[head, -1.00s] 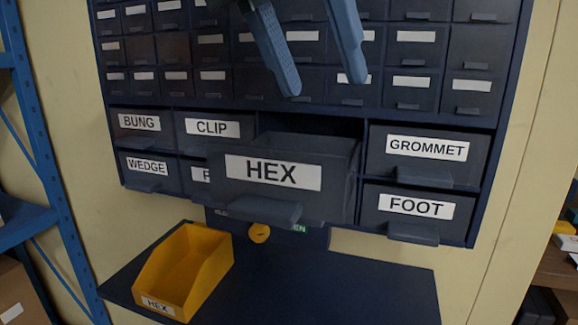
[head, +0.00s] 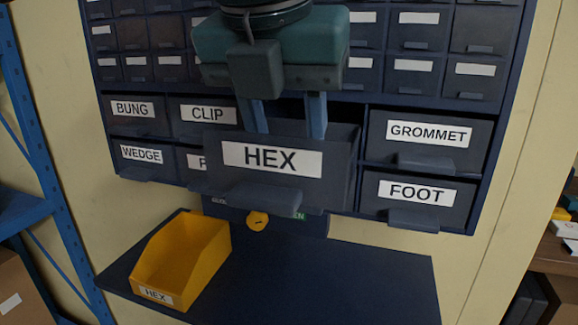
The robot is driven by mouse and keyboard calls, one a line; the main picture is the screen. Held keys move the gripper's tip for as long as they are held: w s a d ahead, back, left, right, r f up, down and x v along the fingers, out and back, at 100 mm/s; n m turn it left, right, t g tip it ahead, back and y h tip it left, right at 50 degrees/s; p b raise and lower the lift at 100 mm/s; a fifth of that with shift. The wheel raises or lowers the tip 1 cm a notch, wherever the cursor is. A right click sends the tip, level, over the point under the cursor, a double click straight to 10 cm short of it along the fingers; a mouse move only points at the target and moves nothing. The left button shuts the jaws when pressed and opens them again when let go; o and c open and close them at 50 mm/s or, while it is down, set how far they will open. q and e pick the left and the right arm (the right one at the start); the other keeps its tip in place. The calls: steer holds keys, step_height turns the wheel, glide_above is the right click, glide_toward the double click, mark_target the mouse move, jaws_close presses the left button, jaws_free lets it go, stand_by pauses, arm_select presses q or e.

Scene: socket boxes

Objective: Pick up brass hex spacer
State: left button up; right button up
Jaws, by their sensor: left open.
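The drawer labelled HEX (head: 325,185) is pulled out of the cabinet, with its handle at the front. My left gripper (head: 287,132) is above it, pointing down, and its two blue fingers are apart. The fingertips are hidden behind the drawer's front, so they seem to reach into the drawer. The brass hex spacer is not visible; the drawer's inside is hidden by its front wall and by my gripper. A yellow bin (head: 208,262) labelled HEX stands on the dark shelf below, and no contents show in it. My right gripper is not in view.
The cabinet has closed drawers around the open one: CLIP (head: 183,127), GROMMET (head: 380,145), FOOT (head: 370,205), BUNG and WEDGE. The dark shelf (head: 350,285) is clear right of the bin. A blue rack (head: 50,170) stands at the left.

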arm_select(q)
steer(key=shift+x, duration=1.5)
steer(key=shift+a, duration=0.1)
steer(key=shift+c, duration=0.2)
jaws_close()
